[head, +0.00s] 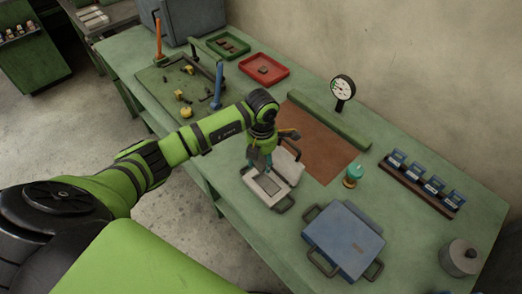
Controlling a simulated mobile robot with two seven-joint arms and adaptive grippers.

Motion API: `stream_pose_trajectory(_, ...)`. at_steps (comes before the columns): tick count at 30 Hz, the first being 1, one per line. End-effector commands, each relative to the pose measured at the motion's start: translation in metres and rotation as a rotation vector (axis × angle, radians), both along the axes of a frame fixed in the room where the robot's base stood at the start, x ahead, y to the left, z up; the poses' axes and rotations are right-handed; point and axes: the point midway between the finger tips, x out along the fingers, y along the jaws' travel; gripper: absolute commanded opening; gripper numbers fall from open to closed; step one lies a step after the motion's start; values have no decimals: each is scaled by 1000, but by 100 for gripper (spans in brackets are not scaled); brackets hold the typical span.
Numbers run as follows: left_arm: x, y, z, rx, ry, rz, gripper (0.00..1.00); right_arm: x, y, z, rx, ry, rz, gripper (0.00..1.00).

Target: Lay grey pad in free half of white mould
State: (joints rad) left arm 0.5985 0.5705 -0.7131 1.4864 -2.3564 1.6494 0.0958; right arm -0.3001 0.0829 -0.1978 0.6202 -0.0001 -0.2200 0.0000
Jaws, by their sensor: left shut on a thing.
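The white mould (284,197) lies open on the green bench near its front edge, with a metal handle at its front corner. A grey rectangle (269,184) shows in its near half. Its other half (291,168) is behind, partly hidden by my gripper. My left gripper (260,163) points down over the mould, shut on a small dark grey piece that looks like the grey pad (257,158). The fingers hide much of the pad, and I cannot tell whether it touches the mould. My right gripper is not in view.
A blue-lidded mould (345,238) stands to the right. A brown mat (318,140), teal-capped bottle (353,174), dial gauge (342,90) and rack of blue boxes (423,185) lie beyond. Red (264,69) and green (228,45) trays are at the back.

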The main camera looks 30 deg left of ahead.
Motion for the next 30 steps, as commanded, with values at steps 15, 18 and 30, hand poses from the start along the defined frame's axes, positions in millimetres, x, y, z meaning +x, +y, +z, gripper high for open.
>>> stream_pose_trajectory(15,-1,0,-25,-3,-1,29,24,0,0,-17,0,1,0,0)
stream_pose_trajectory(18,-1,0,-33,-3,-1,28,24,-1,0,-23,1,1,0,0)
stream_pose_trajectory(30,-1,1,-65,0,-1,27,24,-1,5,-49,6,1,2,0)
